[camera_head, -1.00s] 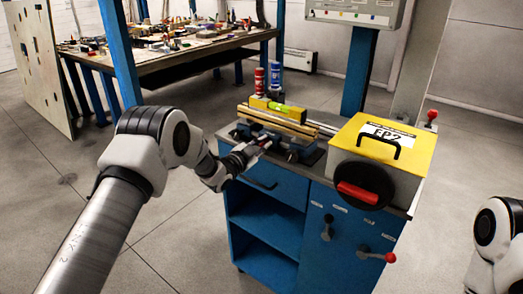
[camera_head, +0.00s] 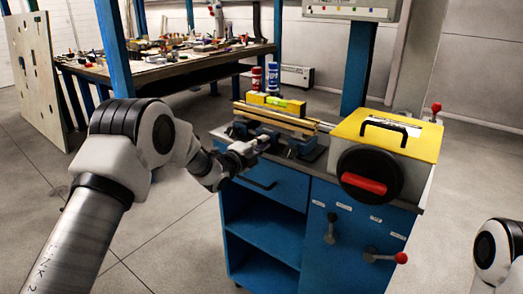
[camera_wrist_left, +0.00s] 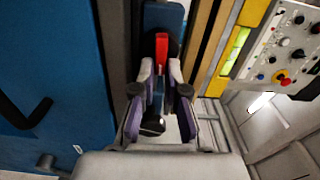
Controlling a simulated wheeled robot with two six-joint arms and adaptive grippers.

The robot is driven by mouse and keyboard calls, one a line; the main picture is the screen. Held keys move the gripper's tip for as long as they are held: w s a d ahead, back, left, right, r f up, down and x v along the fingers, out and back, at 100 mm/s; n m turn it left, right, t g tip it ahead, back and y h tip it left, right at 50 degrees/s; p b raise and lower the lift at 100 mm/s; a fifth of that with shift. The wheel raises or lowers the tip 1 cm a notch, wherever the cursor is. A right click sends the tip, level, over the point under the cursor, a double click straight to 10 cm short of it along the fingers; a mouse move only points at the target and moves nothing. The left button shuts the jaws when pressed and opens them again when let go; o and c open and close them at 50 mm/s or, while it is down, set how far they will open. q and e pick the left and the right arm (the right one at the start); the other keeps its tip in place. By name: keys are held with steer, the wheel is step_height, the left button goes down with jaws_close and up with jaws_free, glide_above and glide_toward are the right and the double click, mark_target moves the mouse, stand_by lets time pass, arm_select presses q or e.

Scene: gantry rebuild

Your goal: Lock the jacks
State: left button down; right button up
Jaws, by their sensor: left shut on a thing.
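A blue jack-like fixture (camera_head: 290,141) stands on the cabinet top under wooden bars (camera_head: 277,118). A yellow spirit level (camera_head: 276,104) lies on the bars. My left gripper (camera_head: 258,146) is at the near left side of the fixture. In the left wrist view, the fingers (camera_wrist_left: 160,95) are closed in around a dark lever with a red part (camera_wrist_left: 162,47). The fingers hide part of the lever. Which part of the fixture the lever joins is hard to tell. My right gripper is out of the picture; only part of my right arm shows at bottom right.
A box with a yellow lid (camera_head: 388,133) and a red front handle stands right of the fixture. A red-knobbed lever (camera_head: 400,257) and a black knob (camera_head: 331,228) stick out of the cabinet front. Red and blue cans (camera_head: 264,77) stand behind the level. A cluttered workbench (camera_head: 165,62) is farther back.

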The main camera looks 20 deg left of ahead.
arm_select(q)
steer(key=shift+f+m, duration=0.1)
steer(key=shift+m, duration=0.3)
steer(key=shift+b, duration=0.3)
steer(key=c, duration=1.2)
jaws_free()
